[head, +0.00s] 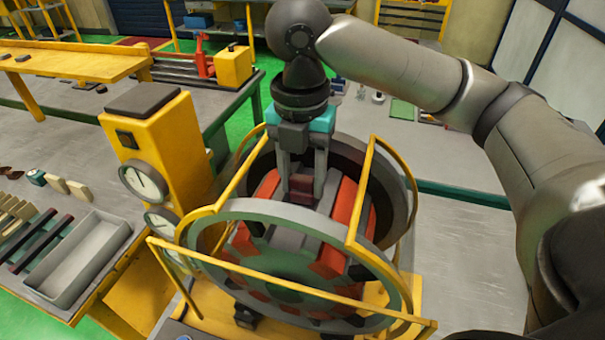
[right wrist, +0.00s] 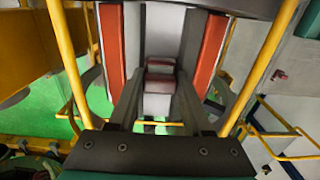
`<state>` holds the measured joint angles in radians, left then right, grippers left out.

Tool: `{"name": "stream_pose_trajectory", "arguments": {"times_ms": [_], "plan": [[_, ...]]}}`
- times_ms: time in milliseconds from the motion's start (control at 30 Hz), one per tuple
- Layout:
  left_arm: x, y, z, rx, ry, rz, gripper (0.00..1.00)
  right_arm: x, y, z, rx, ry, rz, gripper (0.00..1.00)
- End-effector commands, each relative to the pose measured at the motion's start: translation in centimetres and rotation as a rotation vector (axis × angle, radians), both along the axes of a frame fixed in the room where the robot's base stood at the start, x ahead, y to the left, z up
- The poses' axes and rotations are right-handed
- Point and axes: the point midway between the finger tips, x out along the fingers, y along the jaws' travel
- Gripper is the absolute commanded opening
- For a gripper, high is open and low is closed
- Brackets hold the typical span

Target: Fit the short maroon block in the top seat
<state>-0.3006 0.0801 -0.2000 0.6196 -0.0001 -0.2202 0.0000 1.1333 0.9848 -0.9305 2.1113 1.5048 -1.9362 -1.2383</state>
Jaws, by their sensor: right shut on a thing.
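The stator (head: 325,228) is a large drum with red bars and grey slots around it, standing inside a grey-green ring (head: 215,260). My right gripper (head: 301,190) comes down from above onto the top of the drum. Its two fingers are shut on the short maroon block (head: 301,183), which sits between the fingertips at the top seat, between red bars. In the right wrist view the block (right wrist: 160,77) shows between the fingertips, over a pale grey slot with a red bar on each side. I cannot tell whether it is fully down. My left gripper is not in view.
Yellow guard rails (head: 290,287) surround the ring closely on several sides. A yellow post with gauges (head: 147,181) stands to the left. A grey tray (head: 85,258) with dark bars and pale blocks beside it is at far left. The right-hand table (head: 470,250) is mostly clear.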

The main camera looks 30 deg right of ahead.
Motion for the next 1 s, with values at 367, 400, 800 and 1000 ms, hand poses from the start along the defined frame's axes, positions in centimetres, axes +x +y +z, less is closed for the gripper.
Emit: {"name": "stream_pose_trajectory", "arguments": {"times_ms": [367,400,800,1000], "plan": [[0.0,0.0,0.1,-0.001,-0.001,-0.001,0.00,0.0,0.0,-0.2,0.000,0.001,0.000,0.82],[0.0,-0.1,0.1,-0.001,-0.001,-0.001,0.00,0.0,0.0,-0.2,0.000,0.001,0.000,0.84],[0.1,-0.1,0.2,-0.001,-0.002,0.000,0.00,0.1,0.0,1.2,0.001,-0.001,0.000,0.84],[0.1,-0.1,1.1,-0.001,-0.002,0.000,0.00,0.1,0.1,5.1,0.000,-0.005,0.000,0.84]]}}
